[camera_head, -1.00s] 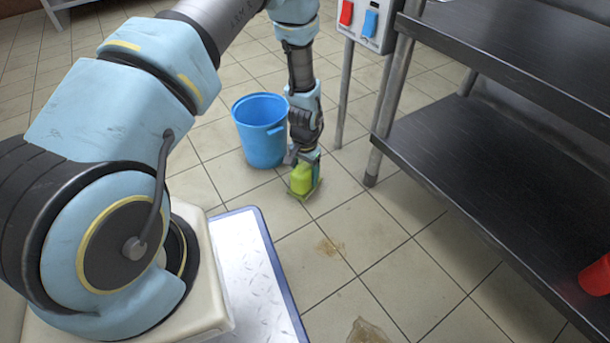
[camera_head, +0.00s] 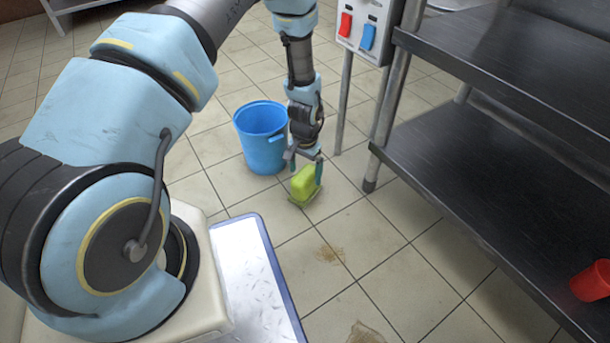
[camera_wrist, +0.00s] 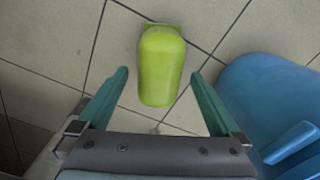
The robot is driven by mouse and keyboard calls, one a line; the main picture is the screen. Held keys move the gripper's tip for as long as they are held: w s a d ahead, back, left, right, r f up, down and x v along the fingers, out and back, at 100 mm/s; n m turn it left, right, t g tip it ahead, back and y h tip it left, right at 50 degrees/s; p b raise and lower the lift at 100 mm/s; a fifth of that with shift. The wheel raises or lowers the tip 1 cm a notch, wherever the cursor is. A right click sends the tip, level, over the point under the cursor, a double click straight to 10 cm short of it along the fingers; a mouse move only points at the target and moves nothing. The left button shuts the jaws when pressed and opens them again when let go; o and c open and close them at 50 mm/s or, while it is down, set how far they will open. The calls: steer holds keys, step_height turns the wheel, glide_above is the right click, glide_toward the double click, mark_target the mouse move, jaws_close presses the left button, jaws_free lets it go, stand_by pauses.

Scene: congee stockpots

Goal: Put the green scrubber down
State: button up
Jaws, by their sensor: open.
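The green scrubber (camera_head: 304,182) rests on the tiled floor, just right of and in front of the blue bucket. In the wrist view the scrubber (camera_wrist: 161,66) lies ahead of and between the spread fingers, with a gap on both sides. My gripper (camera_head: 306,166) points down just above and behind the scrubber. In the wrist view my gripper (camera_wrist: 160,92) is open with nothing held. In the head view part of the far finger is hidden behind the scrubber.
The blue bucket (camera_head: 262,140) stands close to the left of my gripper. A dark metal shelf unit (camera_head: 440,150) stands at right, with a red container (camera_head: 592,281) on its lower shelf. A switch box (camera_head: 362,30) is on a post behind. Brown stains (camera_head: 330,254) mark the open floor in front.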

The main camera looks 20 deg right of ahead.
step_height(320, 180, up, 8)
steer(key=p, duration=0.2)
steer(key=shift+f+p, duration=0.15)
steer(key=shift+p, duration=0.25)
steer(key=w+a+r+n, duration=0.3)
steer(key=w+a+r, duration=0.2)
steer(key=a+r, duration=0.55)
steer(key=s+a+r+n, duration=0.3)
steer(key=s+a+r, duration=0.1)
steer(key=a+r, duration=0.5)
steer(key=s+a+r+n+t, duration=0.1)
steer(key=s+a+r+n, duration=0.3)
steer(key=a+r, duration=0.6)
steer(key=shift+s+a+r+t, duration=0.3)
steer(key=shift+s+a, duration=0.05)
steer(key=shift+s, duration=0.15)
steer(key=shift+r, duration=0.1)
step_height(320, 180, up, 45)
steer(key=p, duration=4.5)
steer(key=shift+f, duration=0.2)
